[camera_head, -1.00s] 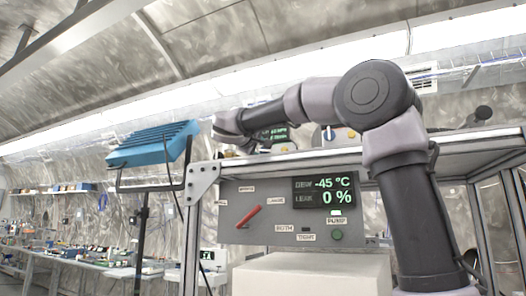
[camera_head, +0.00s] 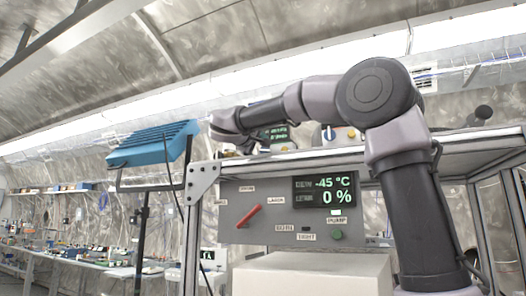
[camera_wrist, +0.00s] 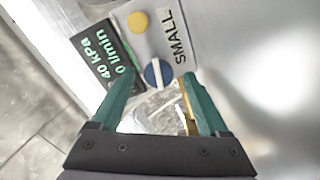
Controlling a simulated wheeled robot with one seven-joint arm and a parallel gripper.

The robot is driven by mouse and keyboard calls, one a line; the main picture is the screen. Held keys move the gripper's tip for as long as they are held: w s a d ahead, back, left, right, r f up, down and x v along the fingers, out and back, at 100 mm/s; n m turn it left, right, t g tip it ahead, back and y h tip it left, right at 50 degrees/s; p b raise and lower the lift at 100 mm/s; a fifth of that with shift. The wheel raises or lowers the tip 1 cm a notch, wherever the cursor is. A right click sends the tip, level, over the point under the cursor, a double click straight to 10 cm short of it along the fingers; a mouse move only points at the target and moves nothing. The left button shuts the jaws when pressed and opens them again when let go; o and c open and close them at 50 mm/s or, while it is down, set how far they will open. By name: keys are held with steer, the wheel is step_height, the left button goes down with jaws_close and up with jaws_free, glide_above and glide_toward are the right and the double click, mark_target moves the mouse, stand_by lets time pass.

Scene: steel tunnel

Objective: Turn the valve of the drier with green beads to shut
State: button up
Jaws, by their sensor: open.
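In the wrist view, my gripper (camera_wrist: 160,76) is open. Its two teal fingers stand on either side of a round blue knob (camera_wrist: 157,73) with a white bar, which lies at fingertip level; I cannot tell whether they touch it. A clear, glassy shape (camera_wrist: 158,108) shows between the fingers, with a brass-coloured strip (camera_wrist: 188,106) by the right finger. No green beads can be made out, and I cannot tell which drier this is. In the head view my arm reaches left over the bench top, and the fingers cannot be made out there.
By the blue knob are a yellow button (camera_wrist: 138,22), a "SMALL" label (camera_wrist: 180,38) and a display (camera_wrist: 101,58) reading 40 kPa, 0 l/min. Below the shelf, a grey panel (camera_head: 230,232) carries a red lever (camera_head: 248,217) and a -45 °C display (camera_head: 327,190). A blue device (camera_head: 152,144) stands left.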

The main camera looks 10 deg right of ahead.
steer(key=v, duration=0.9)
steer(key=shift+s+a, duration=0.25)
steer(key=shift+s, duration=0.05)
